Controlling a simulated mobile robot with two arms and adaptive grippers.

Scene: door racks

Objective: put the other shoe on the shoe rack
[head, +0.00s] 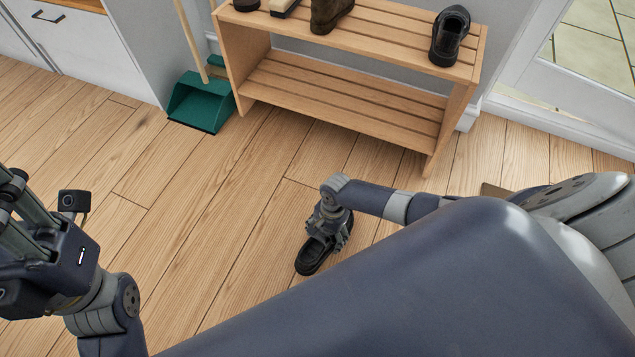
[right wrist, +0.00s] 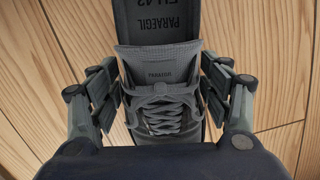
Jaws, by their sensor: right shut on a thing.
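A dark shoe (head: 311,258) is on or just above the wooden floor in front of the rack; I cannot tell whether it touches the floor. My right gripper (head: 330,229) reaches down over it and is shut on it. In the right wrist view the shoe (right wrist: 160,112) shows grey laces, a tongue and a lettered insole, with the right gripper's fingers (right wrist: 161,90) pressed on both sides. The wooden shoe rack (head: 350,104) stands at the top. A similar black shoe (head: 450,36) sits at the right end of its upper shelf. My left gripper (head: 14,200) is partly cut off at the left edge.
A brown boot (head: 329,14), a brush (head: 284,7) and a dark item (head: 247,4) are also on the upper shelf. The lower shelf (head: 340,98) looks empty. A green dustpan (head: 202,103) stands left of the rack. A door frame (head: 570,90) is at right.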

